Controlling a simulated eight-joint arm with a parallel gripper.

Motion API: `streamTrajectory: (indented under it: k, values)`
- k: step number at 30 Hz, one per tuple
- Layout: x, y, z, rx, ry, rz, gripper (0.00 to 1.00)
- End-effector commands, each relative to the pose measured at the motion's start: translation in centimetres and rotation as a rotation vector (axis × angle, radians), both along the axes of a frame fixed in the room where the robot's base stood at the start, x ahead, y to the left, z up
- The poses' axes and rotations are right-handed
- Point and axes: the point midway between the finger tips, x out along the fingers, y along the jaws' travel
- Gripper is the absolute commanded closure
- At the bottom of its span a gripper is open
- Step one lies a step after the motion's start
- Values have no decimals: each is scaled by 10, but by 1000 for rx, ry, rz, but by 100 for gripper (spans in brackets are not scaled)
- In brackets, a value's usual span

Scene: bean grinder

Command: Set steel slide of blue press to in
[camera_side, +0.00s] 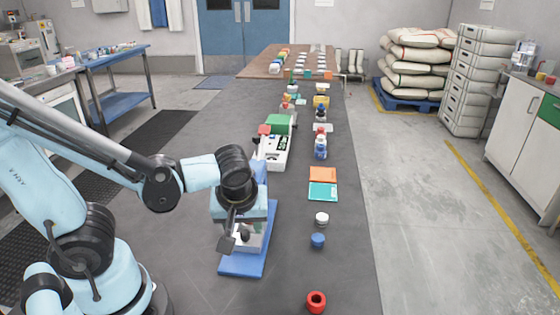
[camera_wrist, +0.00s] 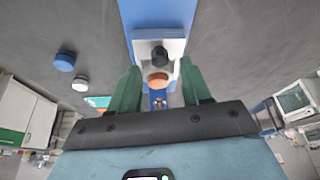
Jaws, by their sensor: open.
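The blue press stands on the dark table in the side view, its flat blue base (camera_side: 243,266) below my gripper (camera_side: 232,238). Its upper part is largely hidden behind my wrist and hand. A pale grey steel part (camera_side: 252,240) shows beside the fingers. In the wrist view, the blue press (camera_wrist: 155,14) carries a pale steel plate (camera_wrist: 174,46) with a black knob and a copper-coloured round piece. My gripper (camera_wrist: 159,82) is open, its two green fingers on either side of that copper piece, with gaps. I cannot tell the slide's position.
A red ring (camera_side: 316,302), a blue cap (camera_side: 317,240) and a white cap (camera_side: 321,219) lie to the right of the press. Orange and teal pads (camera_side: 323,191) lie behind them. A white device (camera_side: 272,153) and several small items stand farther back. The table's right strip is mostly clear.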

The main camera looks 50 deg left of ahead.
Motion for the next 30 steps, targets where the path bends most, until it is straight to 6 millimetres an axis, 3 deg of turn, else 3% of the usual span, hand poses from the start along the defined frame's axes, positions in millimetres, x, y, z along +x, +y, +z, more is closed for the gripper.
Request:
streamTrajectory:
  k: [9, 21, 23, 30]
  values:
    - [5, 6, -18, 0, 0, 1, 52]
    - [5, 7, -21, 0, 0, 0, 52]
    - [5, 7, -21, 0, 0, 0, 58]
    - [5, 7, -21, 0, 0, 0, 95]
